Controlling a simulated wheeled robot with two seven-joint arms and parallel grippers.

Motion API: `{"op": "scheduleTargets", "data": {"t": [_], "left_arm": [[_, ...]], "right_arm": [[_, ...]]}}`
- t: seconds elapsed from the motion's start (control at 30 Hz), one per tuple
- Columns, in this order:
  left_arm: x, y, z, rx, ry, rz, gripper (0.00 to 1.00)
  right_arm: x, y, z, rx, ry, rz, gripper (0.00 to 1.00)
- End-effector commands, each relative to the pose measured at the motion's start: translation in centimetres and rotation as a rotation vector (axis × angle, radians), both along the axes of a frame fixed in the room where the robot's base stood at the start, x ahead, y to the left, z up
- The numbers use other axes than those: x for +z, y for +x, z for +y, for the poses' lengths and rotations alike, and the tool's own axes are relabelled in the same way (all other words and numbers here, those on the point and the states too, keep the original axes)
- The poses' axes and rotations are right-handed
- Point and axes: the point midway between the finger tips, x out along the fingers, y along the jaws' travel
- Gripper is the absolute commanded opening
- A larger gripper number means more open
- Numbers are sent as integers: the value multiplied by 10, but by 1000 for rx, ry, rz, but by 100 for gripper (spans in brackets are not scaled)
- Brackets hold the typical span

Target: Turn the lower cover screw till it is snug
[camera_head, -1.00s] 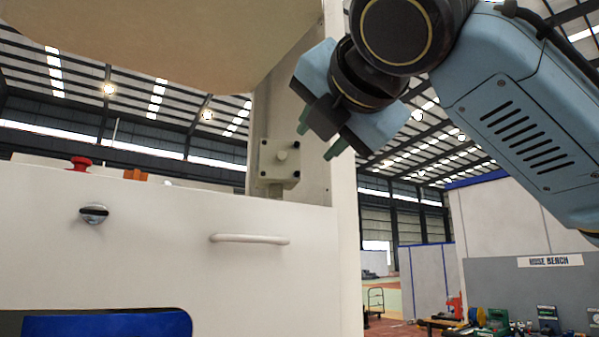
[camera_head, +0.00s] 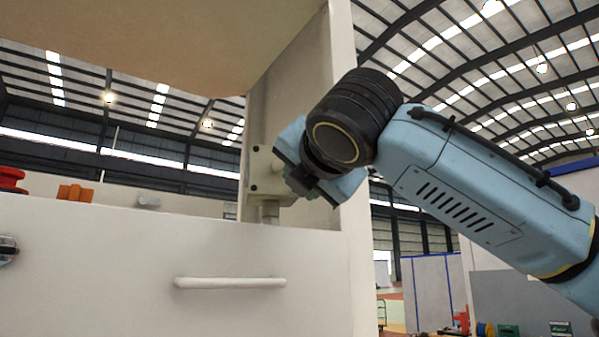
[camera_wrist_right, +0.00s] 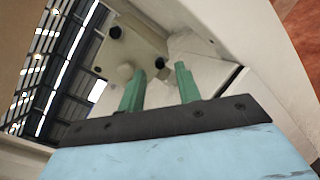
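The pale cover box (camera_head: 262,178) is fixed to the upright panel above the white cabinet, with a short pipe (camera_head: 268,209) under it. My right gripper (camera_head: 290,172) is at the box's right side and hides part of its face. In the right wrist view, the box (camera_wrist_right: 133,50) shows several dark screws and a round pale knob (camera_wrist_right: 124,72). The two green fingers are apart. A dark screw (camera_wrist_right: 160,63), on the side towards the pipe (camera_wrist_right: 188,46), shows between the fingertips; I cannot tell whether they touch it. My left gripper is not in view.
The white cabinet front (camera_head: 110,260) with a bar handle (camera_head: 230,283) lies below the box. A red button (camera_head: 10,178) and an orange part (camera_head: 75,193) stand at the left. A large tan panel (camera_head: 150,35) overhangs the box. Open hall lies to the right.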

Motion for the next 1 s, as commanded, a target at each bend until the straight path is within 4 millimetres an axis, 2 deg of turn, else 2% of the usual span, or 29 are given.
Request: {"op": "scheduleTargets", "data": {"t": [0.03,0.13,0.5,0.53,0.77,1.0], "left_arm": [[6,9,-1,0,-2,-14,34],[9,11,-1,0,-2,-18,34],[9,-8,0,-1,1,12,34],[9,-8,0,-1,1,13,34],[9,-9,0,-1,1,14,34],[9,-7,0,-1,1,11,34]], "right_arm": [[2,7,2,0,-1,3,34],[1,16,5,1,0,1,34],[-1,22,6,1,0,1,34],[-1,22,6,1,0,1,32],[0,22,6,1,0,1,2],[-1,22,6,1,5,2,0]]}}
